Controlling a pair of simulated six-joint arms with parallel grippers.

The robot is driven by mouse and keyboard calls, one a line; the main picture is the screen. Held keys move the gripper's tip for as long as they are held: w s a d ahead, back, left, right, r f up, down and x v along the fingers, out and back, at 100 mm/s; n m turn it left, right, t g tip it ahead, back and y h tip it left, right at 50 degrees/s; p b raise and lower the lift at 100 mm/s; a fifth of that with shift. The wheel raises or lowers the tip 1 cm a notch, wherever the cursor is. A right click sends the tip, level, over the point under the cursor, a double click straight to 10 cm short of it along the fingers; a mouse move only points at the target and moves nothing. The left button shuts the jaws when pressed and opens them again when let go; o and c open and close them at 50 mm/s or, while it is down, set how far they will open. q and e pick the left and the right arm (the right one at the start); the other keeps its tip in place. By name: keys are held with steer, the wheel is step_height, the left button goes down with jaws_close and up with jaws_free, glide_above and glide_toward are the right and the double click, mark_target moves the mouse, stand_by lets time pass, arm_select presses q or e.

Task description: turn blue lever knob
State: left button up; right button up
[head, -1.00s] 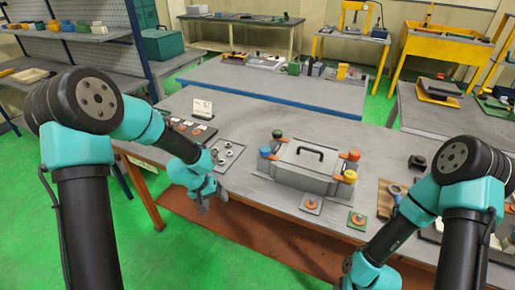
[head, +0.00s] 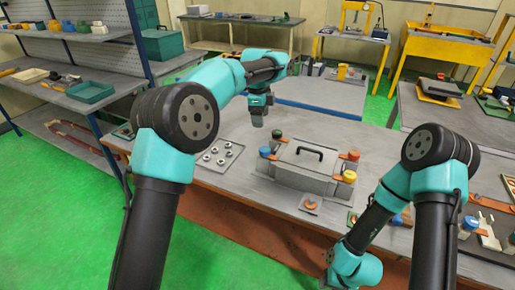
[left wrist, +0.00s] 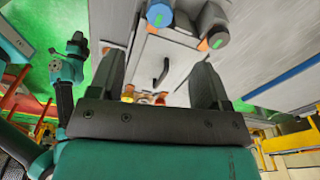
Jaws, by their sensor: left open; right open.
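In the left wrist view the blue knob (left wrist: 158,15) is at the top, beyond the fingertips. My left gripper (head: 257,119) hangs above and behind the box's left end, pointing down. Its two fingers (left wrist: 160,75) stand wide apart with nothing between them. My right gripper (head: 328,270) is low at the bottom edge, in front of the table, partly hidden and holding nothing that I see.
The box has a black handle (head: 309,151) and, at its right end, orange and yellow knobs (head: 349,176). A plate with several metal rings (head: 218,155) lies to its left. A small orange-topped block (head: 311,204) lies in front. Another table (head: 335,95) stands behind.

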mark_target(265, 149)
arm_select(q)
steer(key=r, duration=0.1)
steer(key=d+r+m, duration=0.1)
steer(key=r+m, duration=0.1)
steer(key=r, duration=0.1)
steer(key=shift+s+d+y, duration=0.1)
steer(key=shift+d+y, duration=0.3)
steer(key=shift+f, duration=0.1)
step_height(265, 149, down, 17)
steer(key=shift+f, duration=0.2)
stand_by(0.3)
steer(key=c, duration=0.9)
